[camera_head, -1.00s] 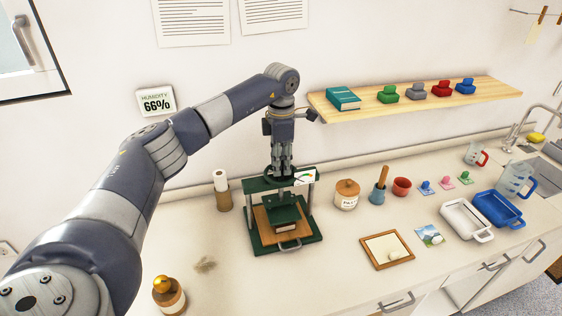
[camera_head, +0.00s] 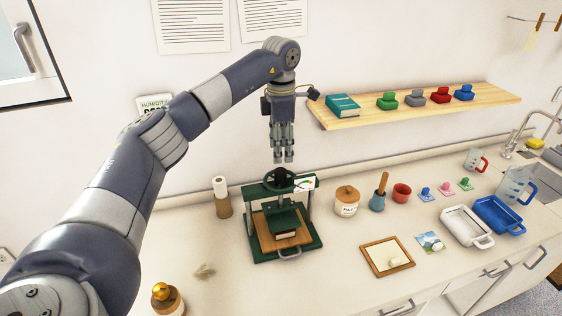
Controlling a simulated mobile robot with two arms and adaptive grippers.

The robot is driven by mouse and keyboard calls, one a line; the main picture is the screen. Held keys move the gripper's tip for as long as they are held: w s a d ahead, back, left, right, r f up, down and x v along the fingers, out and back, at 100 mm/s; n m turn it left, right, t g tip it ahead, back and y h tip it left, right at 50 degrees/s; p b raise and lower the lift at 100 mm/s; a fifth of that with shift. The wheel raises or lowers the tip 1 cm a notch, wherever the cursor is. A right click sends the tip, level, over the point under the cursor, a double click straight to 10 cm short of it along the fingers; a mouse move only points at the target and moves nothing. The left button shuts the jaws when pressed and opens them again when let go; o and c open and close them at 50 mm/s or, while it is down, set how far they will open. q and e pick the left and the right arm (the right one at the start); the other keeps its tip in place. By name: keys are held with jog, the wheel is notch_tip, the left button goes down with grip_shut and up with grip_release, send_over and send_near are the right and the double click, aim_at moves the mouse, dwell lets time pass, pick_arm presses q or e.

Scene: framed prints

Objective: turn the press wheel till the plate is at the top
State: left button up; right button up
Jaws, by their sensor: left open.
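The dark green press (camera_head: 258,247) stands on the counter, with a crossbar on two posts. Its dark wheel (camera_head: 281,178) sits on top of the crossbar, seen at a slant. The green plate (camera_head: 281,217) is below the crossbar, low over the wooden bed (camera_head: 262,225); I cannot tell the exact gap beneath it. My left gripper (camera_head: 284,158) points down just above the wheel, with its fingers apart and empty. The fingertips look clear of the wheel. My right gripper is not in view.
A paper roll (camera_head: 221,192) stands left of the press. A lidded jar (camera_head: 346,200) and a mortar (camera_head: 377,200) stand to its right. A wooden shelf (camera_head: 420,110) is on the wall to the right of my gripper.

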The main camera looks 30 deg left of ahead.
pick_arm(q)
jog(key=shift+r, duration=2.25)
jog(key=shift+f, duration=0.1)
